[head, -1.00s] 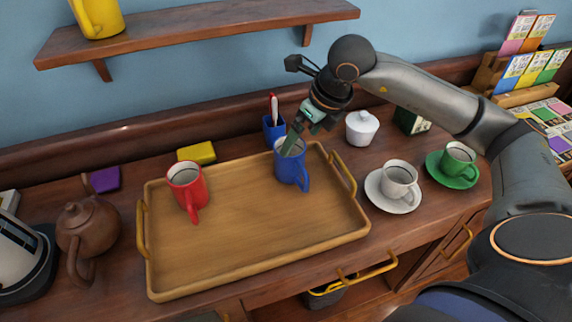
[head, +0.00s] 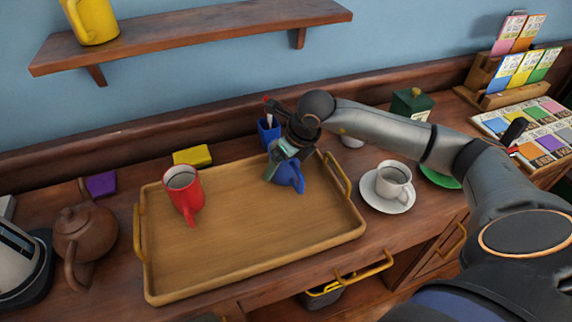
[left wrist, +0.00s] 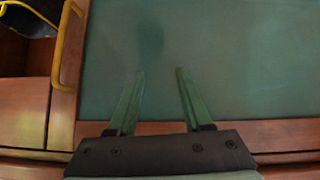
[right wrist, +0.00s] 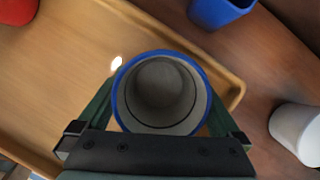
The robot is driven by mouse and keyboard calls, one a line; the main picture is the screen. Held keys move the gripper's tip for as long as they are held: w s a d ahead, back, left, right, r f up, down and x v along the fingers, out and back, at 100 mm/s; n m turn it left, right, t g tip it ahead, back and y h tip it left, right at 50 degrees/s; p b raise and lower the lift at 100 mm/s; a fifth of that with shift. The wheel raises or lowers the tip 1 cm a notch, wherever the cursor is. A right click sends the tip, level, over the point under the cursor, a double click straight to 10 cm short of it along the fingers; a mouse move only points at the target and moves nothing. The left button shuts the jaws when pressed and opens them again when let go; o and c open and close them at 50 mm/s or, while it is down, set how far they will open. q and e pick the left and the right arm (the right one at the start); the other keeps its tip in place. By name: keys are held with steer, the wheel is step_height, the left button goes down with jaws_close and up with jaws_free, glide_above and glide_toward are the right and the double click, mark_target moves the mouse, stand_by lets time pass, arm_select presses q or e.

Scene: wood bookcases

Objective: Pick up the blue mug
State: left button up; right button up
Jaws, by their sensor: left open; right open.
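The blue mug (head: 290,177) stands upright at the back right of the wooden tray (head: 255,262), with its handle toward the front. My right gripper (head: 280,160) is over it from above and hides much of its rim and body. In the right wrist view the mug's open mouth (right wrist: 160,95) lies between the two spread fingers (right wrist: 160,115), one on each side; I cannot tell whether they touch it. My left gripper (left wrist: 155,75) is open and empty, in front of a flat dark green surface, and is out of the head view.
A red mug (head: 183,194) stands on the tray's left. A blue holder (head: 268,130) is just behind the tray, and a white cup on a saucer (head: 388,190) is to its right. A teapot (head: 85,235) is at left. The tray's middle is clear.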

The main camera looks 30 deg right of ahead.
steer(key=shift+r, duration=0.1)
steer(key=c, duration=1.4)
steer(key=shift+r, duration=0.15)
steer(key=shift+r, duration=0.3)
step_height(320, 180, up, 2)
steer(key=shift+r, duration=0.1)
arm_select(q)
steer(key=d+b, duration=0.1)
steer(key=d+f+b, duration=0.1)
steer(key=b, duration=0.1)
steer(key=shift+w+f+h, duration=0.3)
steer(key=shift+w, duration=0.05)
arm_select(e)
steer(key=s+d+r, duration=0.6)
steer(key=s+r, duration=0.4)
steer(key=s, duration=0.2)
steer(key=shift+s+d, duration=0.15)
steer(key=shift+d, duration=0.2)
